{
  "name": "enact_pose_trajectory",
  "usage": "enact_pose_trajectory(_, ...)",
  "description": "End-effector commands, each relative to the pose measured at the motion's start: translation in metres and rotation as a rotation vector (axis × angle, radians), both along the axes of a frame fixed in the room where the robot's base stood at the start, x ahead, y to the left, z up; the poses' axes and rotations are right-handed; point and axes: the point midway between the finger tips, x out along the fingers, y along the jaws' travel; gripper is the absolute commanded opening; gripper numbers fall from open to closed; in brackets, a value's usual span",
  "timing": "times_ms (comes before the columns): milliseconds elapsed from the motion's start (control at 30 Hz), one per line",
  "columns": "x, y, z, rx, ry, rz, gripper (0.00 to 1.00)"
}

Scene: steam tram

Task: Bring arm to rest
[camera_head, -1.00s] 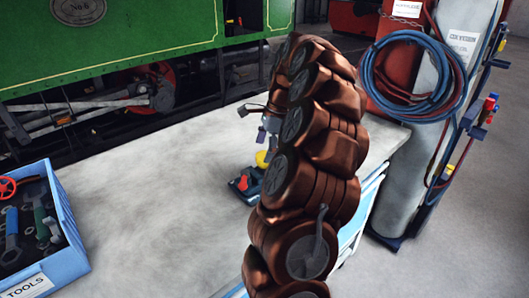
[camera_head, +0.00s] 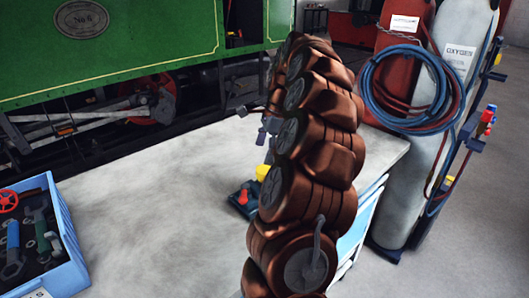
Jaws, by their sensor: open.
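My copper-brown arm rises from the bottom middle of the head view and bends over the right part of the grey worktop (camera_head: 150,220). My gripper (camera_head: 262,130) shows only in part at the arm's left edge, above the worktop. The arm's links hide much of it. What shows of it is open, and I see nothing held in it.
A blue tool crate (camera_head: 68,272) with several tools stands at the left. A small dark blue item with yellow and red parts (camera_head: 243,199) lies beside my arm. Gas cylinders (camera_head: 440,110) with coiled hoses (camera_head: 385,90) stand at the right. The green tram (camera_head: 130,40) is behind.

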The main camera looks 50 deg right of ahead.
Motion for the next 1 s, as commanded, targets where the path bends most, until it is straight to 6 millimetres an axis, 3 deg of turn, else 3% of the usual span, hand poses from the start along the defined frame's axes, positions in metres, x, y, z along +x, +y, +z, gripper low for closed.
enact_pose_trajectory(700, 0.001, 0.004, 0.001, -0.002, -0.002, 0.018, 0.96)
enact_pose_trajectory(867, 0.009, 0.04, 0.013, -0.02, -0.023, 0.165, 0.96)
enact_pose_trajectory(1000, 0.014, 0.095, 0.026, -0.045, -0.048, 0.396, 0.96)
